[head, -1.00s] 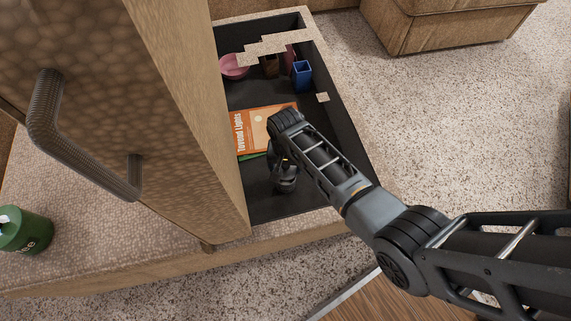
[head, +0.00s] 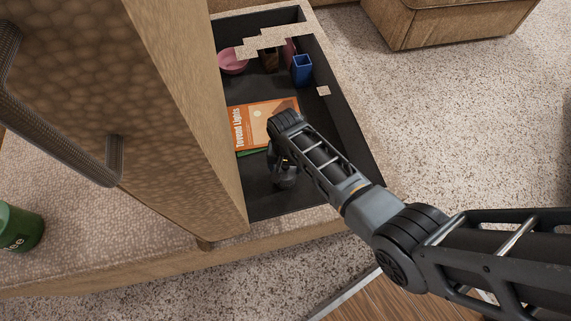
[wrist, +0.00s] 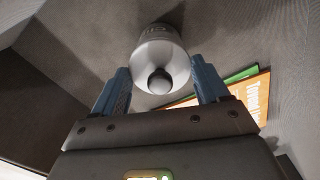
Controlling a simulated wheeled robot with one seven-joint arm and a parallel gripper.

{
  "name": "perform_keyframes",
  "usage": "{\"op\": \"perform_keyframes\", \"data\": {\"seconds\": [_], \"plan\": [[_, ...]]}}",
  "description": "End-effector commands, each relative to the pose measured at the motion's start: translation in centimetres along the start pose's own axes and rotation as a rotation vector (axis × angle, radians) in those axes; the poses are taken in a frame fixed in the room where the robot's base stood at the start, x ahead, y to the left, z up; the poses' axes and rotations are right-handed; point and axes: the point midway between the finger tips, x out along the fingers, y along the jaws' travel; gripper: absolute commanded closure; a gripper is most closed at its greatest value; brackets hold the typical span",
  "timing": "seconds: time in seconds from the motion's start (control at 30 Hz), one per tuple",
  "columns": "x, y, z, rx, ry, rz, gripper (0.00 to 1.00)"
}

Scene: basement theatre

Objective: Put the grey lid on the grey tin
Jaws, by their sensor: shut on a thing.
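In the wrist view the grey tin (wrist: 157,33) shows at the top centre, with dark lettering on its side. The grey lid (wrist: 161,80), with a round knob, faces my camera at the tin's near end. Lid and tin look in line; I cannot tell whether the lid is fully seated. My gripper (wrist: 160,67) has its two blue fingers on either side of the lid and is shut on it. In the head view my gripper (head: 283,172) is low inside the dark box-like compartment, and my arm hides most of the lid and tin.
An orange book (head: 262,120) lies beside my gripper, over a green one. A pink bowl (head: 232,61) and a blue cup (head: 302,69) stand at the compartment's far end. A tall brown door (head: 170,110) with a handle rises at left. A green can (head: 18,228) stands at far left.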

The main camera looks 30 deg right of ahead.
Motion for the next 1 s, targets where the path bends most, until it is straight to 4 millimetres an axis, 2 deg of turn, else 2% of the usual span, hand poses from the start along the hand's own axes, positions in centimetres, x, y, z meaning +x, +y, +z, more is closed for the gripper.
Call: {"op": "perform_keyframes", "data": {"seconds": [1.0], "plan": [[0.42, -0.01, 0.01, 0.000, 0.001, 0.000, 0.54]]}}
